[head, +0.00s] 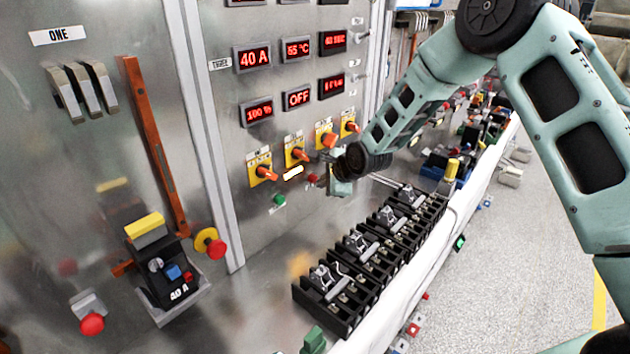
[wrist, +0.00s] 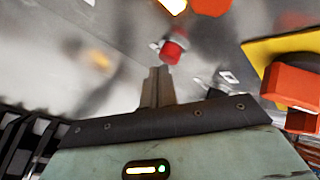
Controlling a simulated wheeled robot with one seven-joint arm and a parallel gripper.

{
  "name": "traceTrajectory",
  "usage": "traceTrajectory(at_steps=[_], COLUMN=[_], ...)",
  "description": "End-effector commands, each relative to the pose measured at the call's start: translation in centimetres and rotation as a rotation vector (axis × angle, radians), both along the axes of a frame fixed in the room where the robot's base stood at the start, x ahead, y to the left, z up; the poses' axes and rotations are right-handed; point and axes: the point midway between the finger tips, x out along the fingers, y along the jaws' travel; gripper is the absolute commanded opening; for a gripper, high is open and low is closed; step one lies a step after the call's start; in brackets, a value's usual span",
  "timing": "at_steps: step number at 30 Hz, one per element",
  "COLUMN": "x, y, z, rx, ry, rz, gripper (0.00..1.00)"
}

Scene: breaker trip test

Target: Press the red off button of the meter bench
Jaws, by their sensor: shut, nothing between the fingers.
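The red off button (head: 313,179) sits low on the steel panel, right of a green button (head: 279,199). In the wrist view the red button (wrist: 173,50) stands out just beyond the fingertips, slightly right of them. My gripper (head: 326,181) is close to the panel at the red button's right in the head view. In the wrist view my gripper (wrist: 158,72) has its two fingers together with nothing between them. A small gap seems to show between tips and button; I cannot tell its depth.
Orange rotary switches on yellow plates (head: 262,169) line the panel above the buttons; one (wrist: 290,85) is close at right in the wrist view. Black terminal blocks (head: 345,265) stand on the bench below. A breaker (head: 165,285) and red mushroom button (head: 216,248) are at left.

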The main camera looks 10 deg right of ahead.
Motion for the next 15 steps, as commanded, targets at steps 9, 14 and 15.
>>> traceTrajectory(at_steps=[9,14,15], x=[0.23,0.37,0.4], y=[0.18,0.3,0.33], z=[-0.02,-0.02,-0.02], rx=[0.0,0.0,0.0], ry=[0.0,0.0,0.0], rz=[0.0,0.0,0.0], gripper=[0.0,0.0,0.0])
